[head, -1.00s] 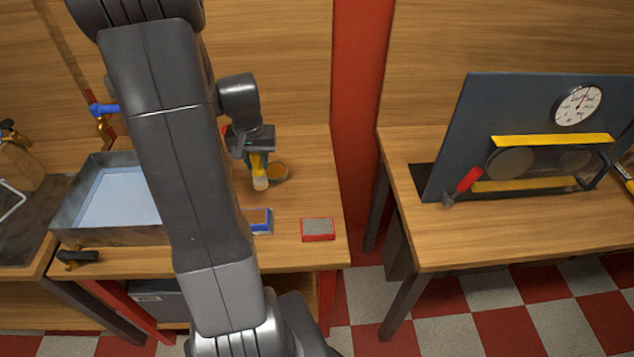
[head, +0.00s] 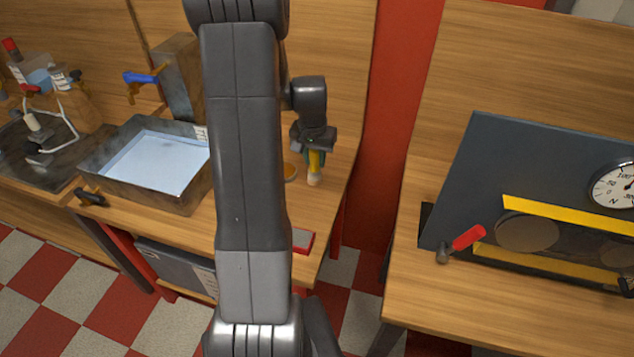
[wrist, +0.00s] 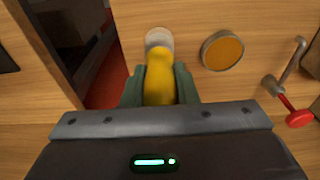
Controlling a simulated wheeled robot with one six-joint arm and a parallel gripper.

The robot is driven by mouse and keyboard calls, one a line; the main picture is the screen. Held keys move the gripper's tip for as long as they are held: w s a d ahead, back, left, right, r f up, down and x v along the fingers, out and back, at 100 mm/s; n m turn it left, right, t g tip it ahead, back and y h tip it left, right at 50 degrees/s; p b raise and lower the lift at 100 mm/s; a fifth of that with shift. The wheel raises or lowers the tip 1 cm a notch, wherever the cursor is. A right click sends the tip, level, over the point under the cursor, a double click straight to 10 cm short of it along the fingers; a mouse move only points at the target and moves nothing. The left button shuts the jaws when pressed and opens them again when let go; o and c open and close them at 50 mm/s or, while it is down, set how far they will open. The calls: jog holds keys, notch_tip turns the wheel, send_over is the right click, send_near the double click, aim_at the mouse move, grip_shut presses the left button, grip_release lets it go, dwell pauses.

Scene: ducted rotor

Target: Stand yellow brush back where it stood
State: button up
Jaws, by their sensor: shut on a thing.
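The yellow brush (head: 314,163) is in my gripper (head: 315,157), its pale tip pointing down over the wooden bench near the right end. In the wrist view the yellow brush (wrist: 159,80) lies between the two green fingers of my gripper (wrist: 160,86), which are shut on it. Its pale end (wrist: 159,38) points away from the camera. I cannot tell whether the tip touches the bench. A round disc with an orange-brown top (wrist: 223,50) lies on the wood beside the brush; part of it shows in the head view (head: 291,172).
A metal basin of pale liquid (head: 110,178) stands on the bench left of my arm. A red-edged block (head: 302,240) is partly behind my arm. A red-handled tool (wrist: 294,112) shows at the wrist view's right. Another bench with a dark panel (head: 480,180) stands right, across a gap.

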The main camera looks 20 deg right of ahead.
aim_at(313, 151)
jog(key=shift+f+p, duration=0.5)
jog(key=shift+f, duration=2.85)
jog(key=shift+f+b, duration=0.25)
jog(key=shift+b, duration=0.05)
jog(key=o, duration=1)
jog(key=shift+r, duration=0.15)
jog(key=r, duration=0.8)
jog(key=s+a+r, duration=0.1)
jog(key=r, duration=0.3)
jog(key=shift+r+b, duration=0.1)
jog(key=shift+b, duration=0.3)
